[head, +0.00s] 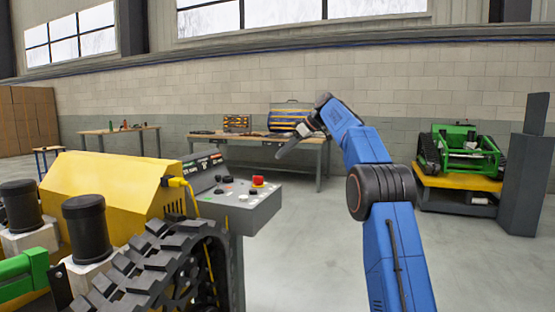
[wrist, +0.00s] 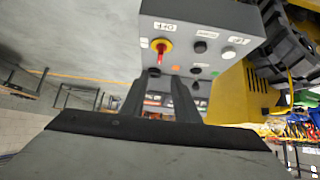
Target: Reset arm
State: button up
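My blue arm rises at the right of the head view and bends over to the left at its top. My gripper (head: 282,154) points down and left there, in the air before the back workbench. In the wrist view, the two dark fingers of my gripper (wrist: 160,76) stand apart with a gap between them, and I see nothing held. Behind them is the grey control box (wrist: 207,12) with a red switch on a yellow base (wrist: 160,45) and several knobs. In the head view this box (head: 262,212) is left of and below my gripper, which looks clear of it.
A yellow tracked carrier (head: 100,185) with a black track (head: 165,265) fills the left front. A workbench (head: 318,158) with tool cases is behind. A green tracked machine (head: 465,150) sits on a yellow stand (head: 460,182) at right. Open floor lies between.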

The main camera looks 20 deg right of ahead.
jog(key=shift+s+d+r, duration=0.15)
jog(key=shift+d+r, duration=0.05)
jog(key=shift+r, duration=0.05)
jog(key=s+a+f+m+h, duration=0.2)
jog(key=s+a+m, duration=0.1)
jog(key=s, duration=1.2)
jog(key=s+a+f+m+h, duration=0.2)
jog(key=s+m, duration=0.1)
jog(key=s, duration=1.3)
jog(key=s+d+f+m+h, duration=0.1)
jog(key=s+f+m, duration=0.1)
jog(key=s+f, duration=1.1)
jog(key=s+d+f+m+h, duration=0.1)
jog(key=s+f+m+h, duration=0.1)
jog(key=s+f, duration=1.1)
jog(key=s, duration=0.9)
jog(key=shift+f+m, duration=0.35)
jog(key=shift+m, duration=0.05)
